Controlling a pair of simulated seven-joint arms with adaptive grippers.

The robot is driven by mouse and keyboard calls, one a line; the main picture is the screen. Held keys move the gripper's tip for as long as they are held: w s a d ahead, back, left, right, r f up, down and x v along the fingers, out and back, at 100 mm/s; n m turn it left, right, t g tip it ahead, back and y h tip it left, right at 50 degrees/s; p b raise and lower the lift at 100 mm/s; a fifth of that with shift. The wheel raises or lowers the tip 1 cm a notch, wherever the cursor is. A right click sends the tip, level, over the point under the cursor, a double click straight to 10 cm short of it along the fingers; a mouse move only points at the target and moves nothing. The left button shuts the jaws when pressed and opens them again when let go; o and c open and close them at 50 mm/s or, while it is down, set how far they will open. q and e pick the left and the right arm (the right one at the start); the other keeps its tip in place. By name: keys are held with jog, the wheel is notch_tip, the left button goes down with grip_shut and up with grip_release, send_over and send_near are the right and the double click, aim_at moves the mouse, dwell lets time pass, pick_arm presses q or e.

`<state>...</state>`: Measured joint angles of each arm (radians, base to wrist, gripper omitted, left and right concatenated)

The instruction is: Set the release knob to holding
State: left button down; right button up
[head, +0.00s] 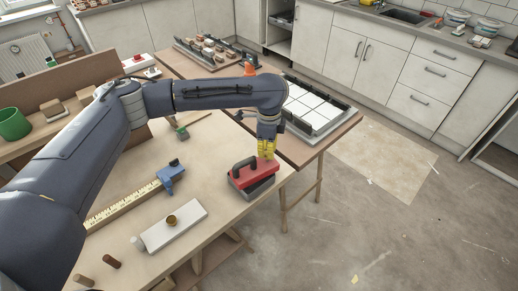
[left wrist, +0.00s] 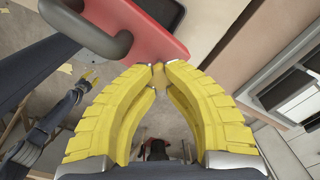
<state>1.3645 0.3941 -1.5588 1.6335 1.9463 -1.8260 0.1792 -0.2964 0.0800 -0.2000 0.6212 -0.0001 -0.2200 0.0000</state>
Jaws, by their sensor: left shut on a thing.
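A red lifter (head: 254,174) with a black handle and a grey base sits near the right edge of the wooden worktable. It also shows at the top of the left wrist view (left wrist: 152,42). My left gripper (head: 267,154) comes down at the lifter's far right end. In the left wrist view its yellow fingertips (left wrist: 159,74) are closed together on something small at the lifter's edge, which looks like the release knob. The fingers mostly hide the knob, so its setting cannot be read. My right gripper (left wrist: 90,78) is small at the left of the wrist view; its opening is unclear.
A white board (head: 174,226) with a brass-coloured knob on top, a yellow rule (head: 125,203) and a blue clamp (head: 171,177) lie on the worktable. A rack of white tiles (head: 312,106) stands on the table behind. My left arm crosses above the worktable.

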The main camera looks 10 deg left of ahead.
pick_arm(q)
jog(key=shift+s+a+f, duration=0.1)
jog(key=shift+s+f, duration=0.1)
jog(key=shift+f, duration=0.3)
jog(key=c, duration=1.9)
grip_release()
jog(key=o, duration=0.8)
jog(key=shift+w+r, duration=0.1)
jog(key=shift+r, duration=0.15)
notch_tip(320, 180, up, 12)
